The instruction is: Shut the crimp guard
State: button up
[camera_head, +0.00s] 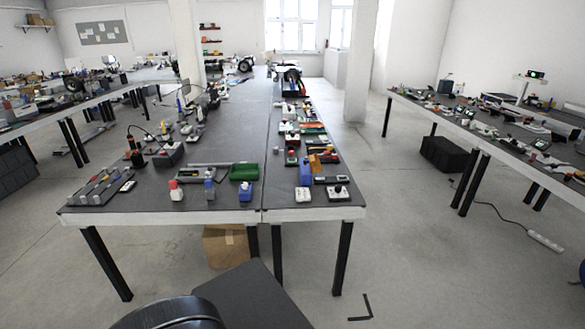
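I cannot pick out the crimp guard among the small items in view; they are too small and far to tell. The central workbench (115,203) has a dark top crowded with tools and devices. Near its front stand a red-topped white bottle (176,191), a small blue-and-white bottle (246,192) and a green bin (244,171). My gripper is not in view.
A cardboard box (226,244) sits under the central bench. Another cluttered bench (475,135) stands right, with a black crate (442,155) below. A power strip (545,241) and its cord lie on the floor at right. Open floor (410,240) lies between the benches.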

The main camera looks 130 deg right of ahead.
aim_at(314, 162)
jog(key=z, duration=4.6)
jog(key=i, duration=1.65)
jog(key=k, duration=0.5)
jog(key=u, duration=0.95)
jog(key=i, duration=0.45)
jog(key=u, duration=0.3)
